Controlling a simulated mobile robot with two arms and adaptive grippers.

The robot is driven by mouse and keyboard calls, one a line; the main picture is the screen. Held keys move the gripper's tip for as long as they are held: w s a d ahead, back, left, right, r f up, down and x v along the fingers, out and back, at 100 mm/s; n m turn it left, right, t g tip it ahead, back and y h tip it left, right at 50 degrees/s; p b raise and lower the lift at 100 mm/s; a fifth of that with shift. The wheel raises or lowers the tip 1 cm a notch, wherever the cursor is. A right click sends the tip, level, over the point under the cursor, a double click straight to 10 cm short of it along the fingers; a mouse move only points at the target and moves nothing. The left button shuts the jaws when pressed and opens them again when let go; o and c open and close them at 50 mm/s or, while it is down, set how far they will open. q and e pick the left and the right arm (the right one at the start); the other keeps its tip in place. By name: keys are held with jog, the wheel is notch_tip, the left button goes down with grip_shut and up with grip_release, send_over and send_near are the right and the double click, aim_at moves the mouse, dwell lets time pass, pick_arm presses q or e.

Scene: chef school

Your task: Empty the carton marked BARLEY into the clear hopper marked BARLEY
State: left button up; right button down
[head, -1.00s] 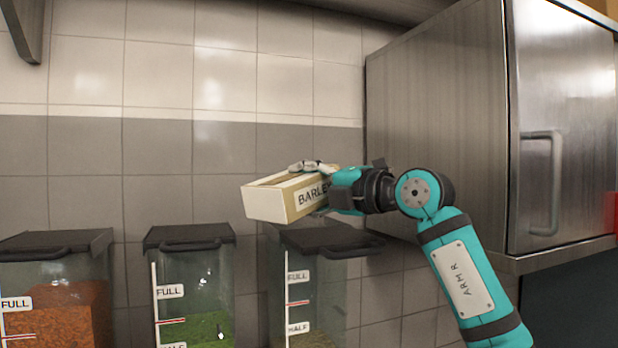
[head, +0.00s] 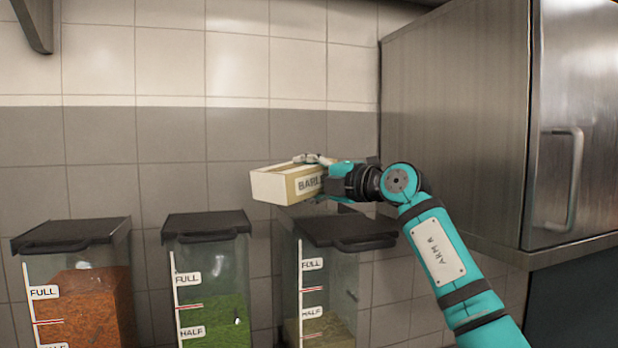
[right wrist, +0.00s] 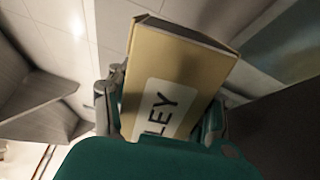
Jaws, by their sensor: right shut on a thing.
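The carton marked BARLEY (head: 282,186) is held up above the right-hand hopper, lying on its side with its pale end to the left. My right gripper (head: 318,176) is shut on it; the right wrist view shows the carton (right wrist: 178,75) between the fingers, with the letters LEY visible. The right-hand clear hopper (head: 345,285) has a dark lid (head: 345,230) that looks closed, and pale grain up to about the HALF mark. Its name label is not in view, so I cannot read whether it is the BARLEY one. My left gripper is not in view.
A hopper with green contents (head: 212,290) and one with orange-red contents (head: 85,290) stand to the left, both lidded. A steel cabinet (head: 455,130) hangs on the right, close to my right arm. A shelf bracket (head: 35,20) is at upper left.

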jog(key=shift+w+a+m, duration=0.2)
jog(key=shift+w, duration=0.35)
jog(key=shift+w+a+m, duration=0.2)
jog(key=shift+w, duration=0.35)
jog(key=shift+w+d+r+m, duration=0.1)
jog(key=shift+w+d+m, duration=0.05)
jog(key=shift+m, duration=0.55)
jog(key=shift+w+d+r+m, duration=0.1)
jog(key=shift+w+m, duration=0.05)
jog(key=shift+m, duration=0.55)
jog(key=shift+f, duration=0.15)
dwell(0.6)
